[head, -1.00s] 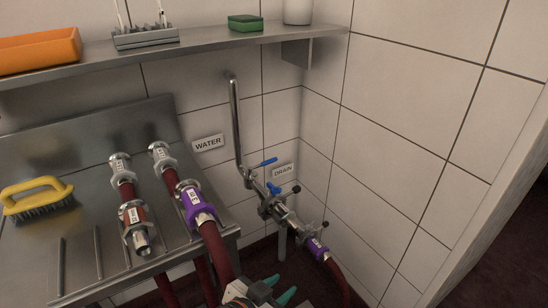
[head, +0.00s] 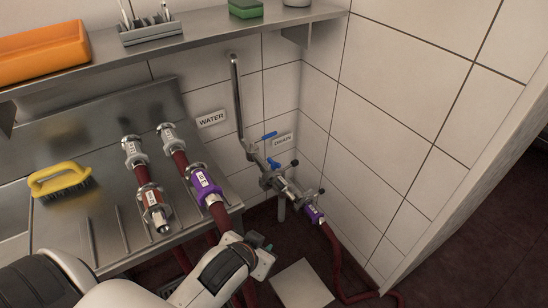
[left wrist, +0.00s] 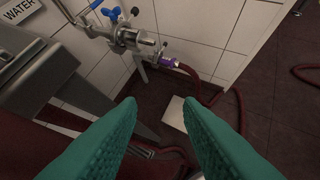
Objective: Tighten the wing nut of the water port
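The steel port assembly (head: 271,178) stands at the wall corner between the WATER sign (head: 211,119) and the DRAIN sign (head: 282,141); it also shows at the top of the left wrist view (left wrist: 131,38). It has blue levers and a clamp with a dark-tipped screw (head: 321,190); the wing nut itself is too small to make out surely. A dark red hose with a purple label (head: 314,214) joins its lower end. My left gripper (head: 264,246) is below and left of it, apart from it. In the left wrist view its teal fingers (left wrist: 159,104) are spread and empty. My right gripper is not seen.
A shelf (head: 185,47) runs above. Hoses hang near my left gripper. A pale square plate (head: 301,285) lies on the dark floor.

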